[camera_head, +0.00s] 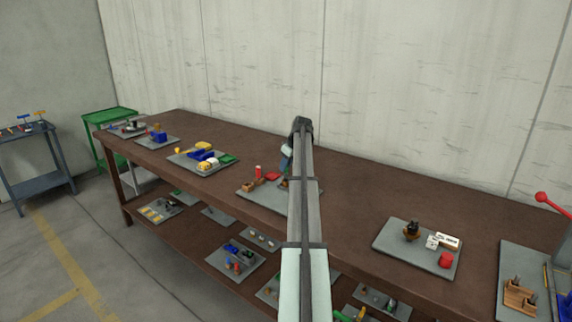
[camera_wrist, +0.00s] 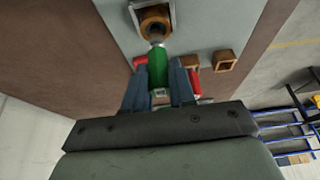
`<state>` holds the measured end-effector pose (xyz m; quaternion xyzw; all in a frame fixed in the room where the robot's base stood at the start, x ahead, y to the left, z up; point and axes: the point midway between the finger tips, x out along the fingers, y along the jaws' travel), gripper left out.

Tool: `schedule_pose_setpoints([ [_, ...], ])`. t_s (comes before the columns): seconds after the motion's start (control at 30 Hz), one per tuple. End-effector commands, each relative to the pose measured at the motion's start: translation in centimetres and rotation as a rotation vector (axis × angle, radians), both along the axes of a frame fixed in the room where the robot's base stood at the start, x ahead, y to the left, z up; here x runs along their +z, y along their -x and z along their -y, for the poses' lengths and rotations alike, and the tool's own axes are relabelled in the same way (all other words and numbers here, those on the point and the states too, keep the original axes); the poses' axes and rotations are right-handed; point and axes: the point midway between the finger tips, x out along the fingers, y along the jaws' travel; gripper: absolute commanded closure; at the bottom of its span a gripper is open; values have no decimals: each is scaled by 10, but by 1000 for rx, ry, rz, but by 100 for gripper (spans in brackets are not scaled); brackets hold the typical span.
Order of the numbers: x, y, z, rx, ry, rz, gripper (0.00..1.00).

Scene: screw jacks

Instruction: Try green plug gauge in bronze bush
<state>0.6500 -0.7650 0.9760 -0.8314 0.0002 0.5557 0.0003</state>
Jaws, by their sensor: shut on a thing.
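The green plug gauge (camera_wrist: 158,68) is held between the two blue-grey fingers of my gripper (camera_wrist: 159,88) in the wrist view. Its grey metal end points toward the bronze bush (camera_wrist: 152,14). The bush sits in a pale square holder (camera_wrist: 134,14) at the top of the view, with its dark bore showing. The gauge's end overlaps the bush's near rim; I cannot tell whether it touches or enters the bore. In the head view my arm hides most of the gripper (camera_head: 287,165) and the gauge.
Brown square blocks (camera_wrist: 224,60) and red parts (camera_wrist: 196,78) lie near the gauge. In the head view a red cylinder (camera_head: 258,171) and a flat red part (camera_head: 273,176) stand on the grey plate (camera_head: 256,195). Bare brown bench (camera_head: 350,210) lies to the right.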

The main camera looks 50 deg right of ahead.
Motion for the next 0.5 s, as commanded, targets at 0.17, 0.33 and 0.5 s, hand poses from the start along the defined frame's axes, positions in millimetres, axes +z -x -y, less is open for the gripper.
schedule_pose_setpoints([
  [0.17,-3,0,0,0,0,0,100],
  [0.33,-7,0,0,0,1,1,100],
  [0.5,-10,0,0,0,1,1,100],
])
